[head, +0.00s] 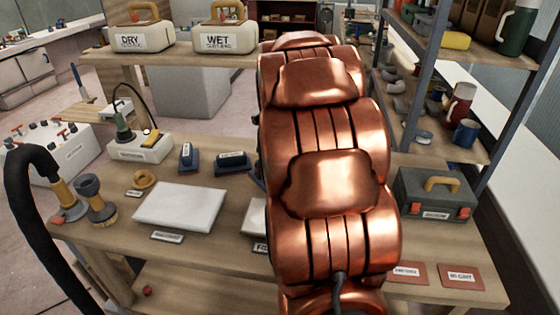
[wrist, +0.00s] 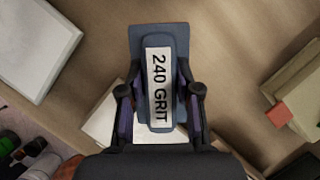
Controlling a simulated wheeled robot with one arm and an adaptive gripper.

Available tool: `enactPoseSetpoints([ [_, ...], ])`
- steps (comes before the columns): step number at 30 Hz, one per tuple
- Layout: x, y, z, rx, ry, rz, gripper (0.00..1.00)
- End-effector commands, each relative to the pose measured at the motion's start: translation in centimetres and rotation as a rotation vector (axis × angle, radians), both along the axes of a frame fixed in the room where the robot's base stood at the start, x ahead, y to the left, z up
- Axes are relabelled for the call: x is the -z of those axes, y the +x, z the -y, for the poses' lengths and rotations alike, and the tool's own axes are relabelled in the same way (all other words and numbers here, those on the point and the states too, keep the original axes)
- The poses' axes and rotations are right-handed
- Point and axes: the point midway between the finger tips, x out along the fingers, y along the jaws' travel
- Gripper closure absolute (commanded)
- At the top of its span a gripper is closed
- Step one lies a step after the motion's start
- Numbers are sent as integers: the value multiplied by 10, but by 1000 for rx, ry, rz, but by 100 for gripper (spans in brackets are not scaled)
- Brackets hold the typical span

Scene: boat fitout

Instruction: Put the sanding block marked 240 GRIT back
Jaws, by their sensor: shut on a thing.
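The sanding block marked 240 GRIT (wrist: 158,88) is blue with a white label and sits between my gripper's fingers (wrist: 158,98) in the wrist view. My gripper is shut on its sides, with the label facing the camera. Wooden surface shows around the block, and a white pad (wrist: 104,118) lies partly hidden behind it. In the head view my copper arm hides the gripper and the held block. Two other blue blocks, one on the left (head: 188,156) and one on the right (head: 232,161), stand on the bench.
The bench (head: 215,255) holds a white pad (head: 180,206), a second pad (head: 254,217) partly behind my arm, and a dark toolbox (head: 434,194). Red-brown sheets with labels (head: 460,276) lie at the front right. A black hose (head: 28,215) arches at left. Shelves (head: 440,145) stand at right.

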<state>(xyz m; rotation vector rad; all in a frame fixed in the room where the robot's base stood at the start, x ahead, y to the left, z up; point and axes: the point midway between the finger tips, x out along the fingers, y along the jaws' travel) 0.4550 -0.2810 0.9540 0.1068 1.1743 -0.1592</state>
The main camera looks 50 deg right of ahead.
Motion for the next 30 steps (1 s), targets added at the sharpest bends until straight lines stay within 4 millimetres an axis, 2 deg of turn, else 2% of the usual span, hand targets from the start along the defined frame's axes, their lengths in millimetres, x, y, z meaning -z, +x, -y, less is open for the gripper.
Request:
enactPoseSetpoints([
  [18,7,35,82,-2,1,0,100],
  [24,9,39,94,-1,1,0,100],
  [30,20,40,94,-2,2,-1,100],
])
